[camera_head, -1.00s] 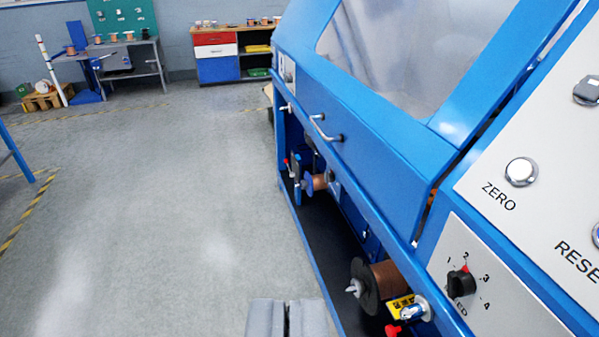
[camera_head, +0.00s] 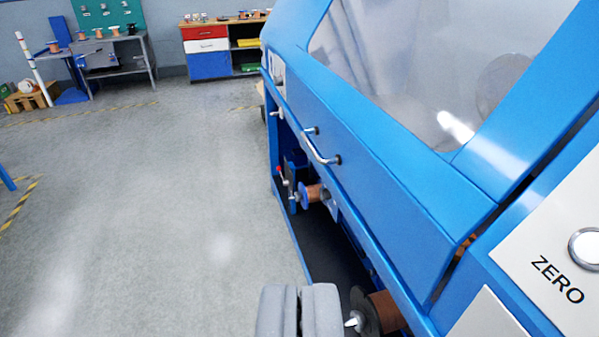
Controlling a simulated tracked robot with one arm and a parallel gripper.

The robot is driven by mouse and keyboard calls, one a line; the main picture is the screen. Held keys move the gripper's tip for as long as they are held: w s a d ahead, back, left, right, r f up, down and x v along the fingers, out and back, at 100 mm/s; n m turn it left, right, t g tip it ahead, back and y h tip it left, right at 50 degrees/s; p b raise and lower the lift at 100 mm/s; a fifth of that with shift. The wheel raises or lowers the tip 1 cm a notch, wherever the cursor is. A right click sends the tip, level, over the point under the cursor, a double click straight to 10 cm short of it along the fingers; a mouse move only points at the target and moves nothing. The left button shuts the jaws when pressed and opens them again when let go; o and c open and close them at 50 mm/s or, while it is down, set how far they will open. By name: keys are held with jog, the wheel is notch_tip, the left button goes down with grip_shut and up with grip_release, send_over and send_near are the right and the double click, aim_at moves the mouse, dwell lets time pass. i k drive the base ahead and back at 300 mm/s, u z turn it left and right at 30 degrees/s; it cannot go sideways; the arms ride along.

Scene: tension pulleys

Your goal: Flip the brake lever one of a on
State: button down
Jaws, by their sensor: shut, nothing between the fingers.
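My gripper (camera_head: 298,292) shows at the bottom middle, shut and empty, in the air in front of the blue machine (camera_head: 375,180). A small lever with a red tip (camera_head: 280,170) sticks out at the machine's far lower end, beside a copper spool (camera_head: 312,194). It is small, and I cannot tell which brake lever it is or its position. A nearer copper spool (camera_head: 388,312) with a dark flange is just right of my gripper, partly cut off by the lower edge. No lever is visible beside it.
The machine has a clear cover with a metal handle (camera_head: 322,148) and a ZERO button (camera_head: 585,248) at right. Open grey floor (camera_head: 150,220) lies to the left. A workbench (camera_head: 115,45) and a drawer cabinet (camera_head: 205,50) stand at the back.

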aim_at(286, 182)
jog(key=u, duration=0.05)
jog(key=i, duration=1.15)
